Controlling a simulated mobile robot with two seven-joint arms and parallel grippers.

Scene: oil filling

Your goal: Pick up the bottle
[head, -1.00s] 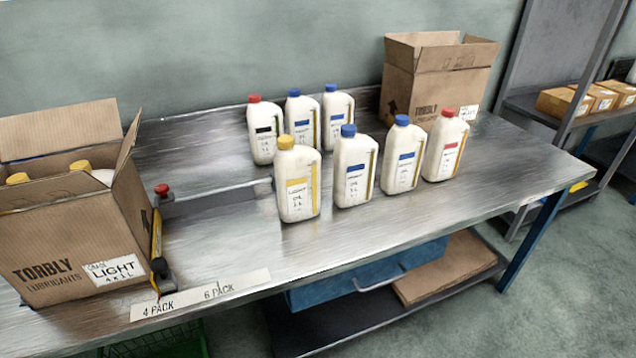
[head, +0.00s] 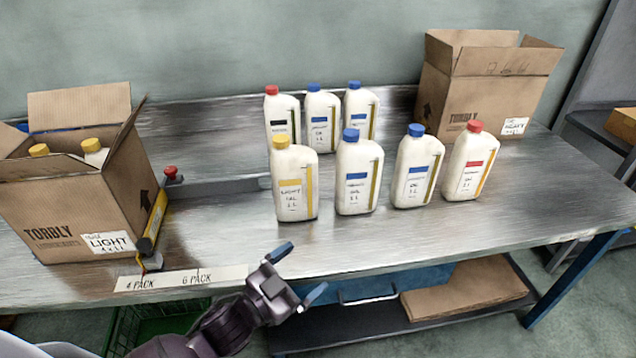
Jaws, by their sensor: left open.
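Several white oil bottles stand upright on the metal table. The front row holds a yellow-capped bottle (head: 296,185), a blue-capped bottle (head: 357,178), another blue-capped bottle (head: 416,172) and a red-capped bottle (head: 468,166). Behind them stand a red-capped bottle (head: 281,116) with a black label and two blue-capped bottles, one in the middle (head: 321,121) and one at the right (head: 360,114). My left gripper (head: 299,270) is open and empty, in front of the table edge and below the yellow-capped bottle, apart from it. My right gripper does not show.
Another open carton (head: 487,85) stands at the back right. The metal table (head: 540,200) is bare at front right.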

